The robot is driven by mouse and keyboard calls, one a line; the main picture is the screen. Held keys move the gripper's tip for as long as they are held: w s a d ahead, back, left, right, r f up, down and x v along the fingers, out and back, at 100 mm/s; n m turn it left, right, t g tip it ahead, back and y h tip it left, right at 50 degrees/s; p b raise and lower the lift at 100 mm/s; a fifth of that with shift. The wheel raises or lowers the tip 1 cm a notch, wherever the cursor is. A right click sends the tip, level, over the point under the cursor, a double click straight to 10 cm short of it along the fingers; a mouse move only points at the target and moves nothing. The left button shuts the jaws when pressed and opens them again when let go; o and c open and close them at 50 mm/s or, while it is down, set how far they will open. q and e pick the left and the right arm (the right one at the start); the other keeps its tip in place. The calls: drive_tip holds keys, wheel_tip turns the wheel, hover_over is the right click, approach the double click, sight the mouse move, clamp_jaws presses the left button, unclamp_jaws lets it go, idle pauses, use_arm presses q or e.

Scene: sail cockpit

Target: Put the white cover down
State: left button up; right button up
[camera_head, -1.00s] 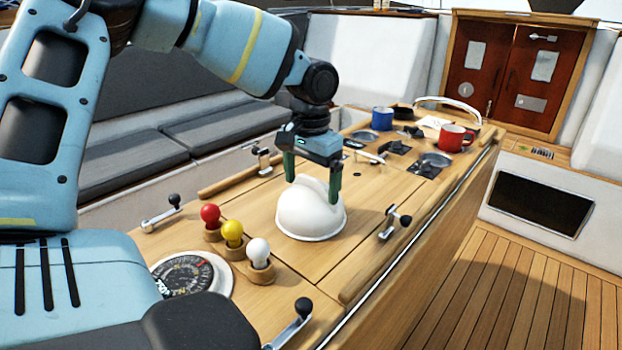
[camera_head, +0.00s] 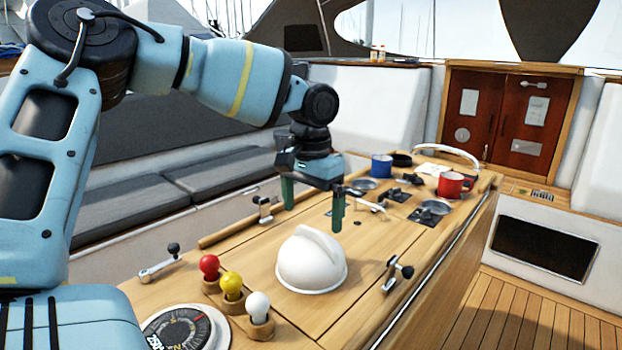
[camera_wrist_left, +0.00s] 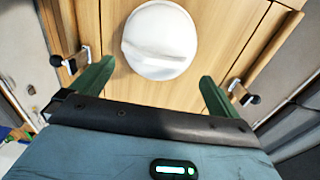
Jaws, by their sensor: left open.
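The white cover (camera_head: 311,262) is a dome with a raised ridge handle. It sits on the wooden table top (camera_head: 235,262) in the head view. It also shows at the top middle of the left wrist view (camera_wrist_left: 159,40). My left gripper (camera_head: 313,207) is open and empty. Its green fingers are spread above and behind the cover, apart from it. The wrist view shows both fingers (camera_wrist_left: 155,80) wide apart with nothing between them. My right gripper is not in view.
Red, yellow and white knobs (camera_head: 231,287) stand left of the cover, near a compass (camera_head: 180,330). Metal latches (camera_head: 397,272) line the table edges. A blue mug (camera_head: 381,166) and a red mug (camera_head: 452,185) stand at the far end.

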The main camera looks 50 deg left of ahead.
use_arm(q)
wheel_tip(320, 180, up, 7)
idle(0.3)
